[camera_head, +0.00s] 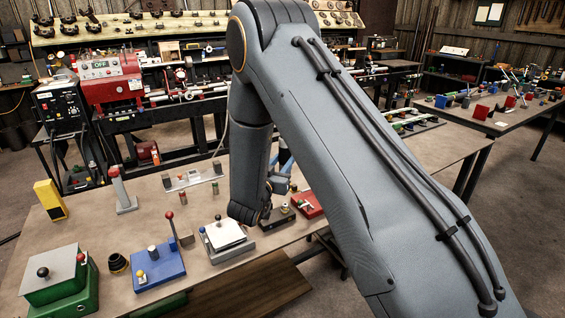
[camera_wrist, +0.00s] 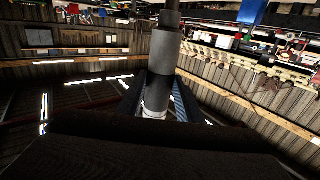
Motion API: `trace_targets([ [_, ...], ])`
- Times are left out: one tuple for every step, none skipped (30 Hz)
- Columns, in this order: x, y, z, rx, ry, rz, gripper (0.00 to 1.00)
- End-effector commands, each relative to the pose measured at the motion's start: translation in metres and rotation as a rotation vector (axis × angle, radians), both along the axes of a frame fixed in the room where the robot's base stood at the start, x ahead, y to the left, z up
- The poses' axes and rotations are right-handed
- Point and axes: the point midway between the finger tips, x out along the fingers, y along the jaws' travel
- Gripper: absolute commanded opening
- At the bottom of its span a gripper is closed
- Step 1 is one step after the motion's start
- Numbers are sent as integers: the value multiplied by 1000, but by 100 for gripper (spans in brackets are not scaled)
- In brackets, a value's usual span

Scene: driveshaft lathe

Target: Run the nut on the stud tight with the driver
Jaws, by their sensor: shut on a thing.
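My gripper (camera_head: 278,184) is over the front-middle of the workbench, partly hidden by my arm. In the wrist view my gripper (camera_wrist: 158,96) is shut on the driver (camera_wrist: 164,52), a grey cylinder with a dark band and a narrower dark shaft. The driver runs away from the jaws toward the top of the picture; its working end is out of view. A small dark block with a short upright post (camera_head: 285,207) stands just below my gripper in the head view. I cannot tell whether this is the stud with its nut, nor whether the driver touches anything.
The workbench (camera_head: 215,290) carries a blue block with a red-knobbed lever (camera_head: 160,270), a grey fixture with a white plate (camera_head: 226,238), a red tray (camera_head: 308,205) and a green box (camera_head: 60,283). A red lathe (camera_head: 108,85) stands behind.

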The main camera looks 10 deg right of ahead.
Motion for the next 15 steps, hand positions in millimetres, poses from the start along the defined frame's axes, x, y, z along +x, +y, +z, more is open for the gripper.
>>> trace_targets([
  [0,0,-1,0,-2,0,0],
  [1,0,-2,0,-2,0,0],
  [1,0,-4,0,-2,0,0],
  [1,0,-5,0,-2,0,0],
  [1,0,-6,0,-2,0,0],
  [1,0,-9,0,-2,0,0],
  [1,0,-10,0,-2,0,0],
  [1,0,-12,-1,-2,1,0],
  [1,0,-15,-1,-2,1,0],
  [1,0,-17,-1,-2,1,0],
  [1,0,-19,-1,-2,1,0],
  [1,0,-22,-1,-2,1,0],
  [1,0,-24,-1,-2,1,0],
  [1,0,-26,-1,-2,1,0],
  [1,0,-28,-1,-2,1,0],
])
